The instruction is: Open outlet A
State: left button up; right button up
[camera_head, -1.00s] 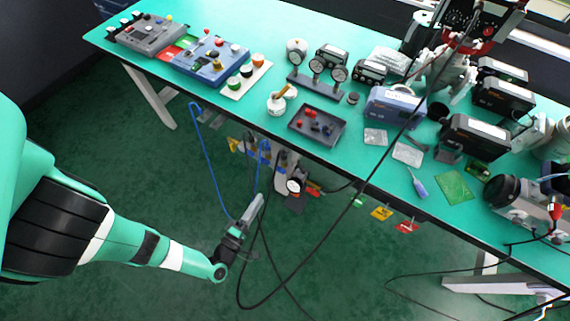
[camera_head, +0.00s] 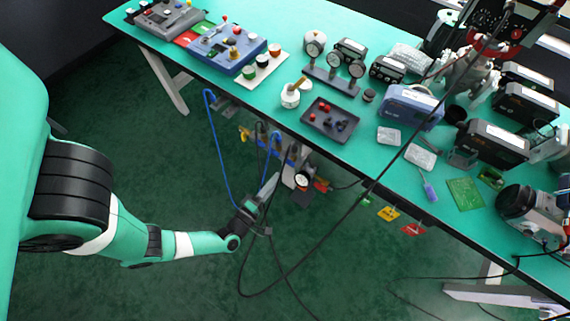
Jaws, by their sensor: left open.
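Below the table's front edge hangs a manifold assembly with a yellow handle (camera_head: 245,132), blue parts (camera_head: 274,142), a round white-faced gauge (camera_head: 302,180) and a red part (camera_head: 321,186). I cannot read any label, so I cannot tell which part is outlet A. My left gripper (camera_head: 271,188) reaches in from the left, just left of and slightly below the gauge, with its fingers pointing up toward the assembly. It is open and no object shows in it. Hoses and cables pass close to it.
The green table (camera_head: 330,22) holds control boxes, a blue box (camera_head: 410,106), a dark tray (camera_head: 331,120) and several instruments. A blue hose (camera_head: 219,150) and black cables (camera_head: 335,235) hang in front of the table. Yellow (camera_head: 388,213) and red (camera_head: 413,229) tags hang at its edge.

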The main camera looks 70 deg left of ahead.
aim_at(290, 162)
pick_arm(q)
jog(key=b+x, duration=0.1)
jog(key=x, duration=0.5)
jog(key=shift+w+a, duration=0.15)
jog(key=shift+a, duration=0.1)
grip_shut()
